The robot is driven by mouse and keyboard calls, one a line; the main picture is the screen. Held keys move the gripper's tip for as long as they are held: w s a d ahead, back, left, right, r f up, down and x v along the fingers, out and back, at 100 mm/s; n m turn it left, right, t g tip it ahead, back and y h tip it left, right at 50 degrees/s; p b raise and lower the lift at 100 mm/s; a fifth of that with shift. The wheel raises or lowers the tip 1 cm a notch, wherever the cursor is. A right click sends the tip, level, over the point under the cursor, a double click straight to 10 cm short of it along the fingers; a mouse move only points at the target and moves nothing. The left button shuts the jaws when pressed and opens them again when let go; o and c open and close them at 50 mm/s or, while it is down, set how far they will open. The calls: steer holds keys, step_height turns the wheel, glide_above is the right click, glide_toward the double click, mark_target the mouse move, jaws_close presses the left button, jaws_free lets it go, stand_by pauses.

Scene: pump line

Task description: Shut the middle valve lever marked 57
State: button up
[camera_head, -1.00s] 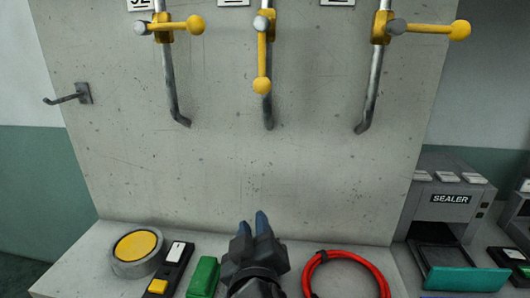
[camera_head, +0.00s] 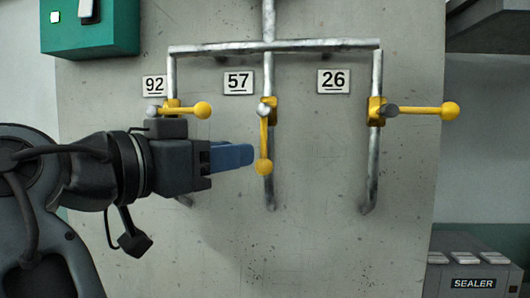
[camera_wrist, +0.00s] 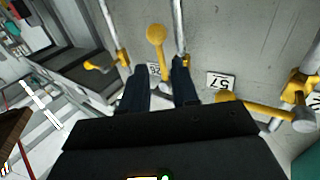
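The middle valve lever (camera_head: 263,145), under the plate marked 57 (camera_head: 238,82), is yellow with a ball end and hangs straight down along its pipe. My gripper (camera_head: 248,155) points right with its blue fingertips just left of this lever's ball. In the wrist view the two fingers (camera_wrist: 160,68) are apart with nothing held. The middle lever's ball (camera_wrist: 155,35) shows just past the tips, in line with the gap between them. I cannot tell whether a finger touches the lever.
The lever under 92 (camera_head: 190,110) points sideways to the right, close above my gripper. The lever under 26 (camera_head: 430,111) also points right, well clear. A green box (camera_head: 118,35) is at upper left and a sealer (camera_head: 475,265) at lower right. The panel below the pipes is bare.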

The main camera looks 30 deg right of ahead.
mark_target(264, 158)
steer(key=p+x, duration=0.1)
steer(key=x, duration=0.6)
steer(key=shift+w+d+p, duration=0.1)
steer(key=shift+d+p, duration=0.15)
steer(key=shift+p, duration=0.05)
steer(key=shift+c, duration=0.3)
jaws_close()
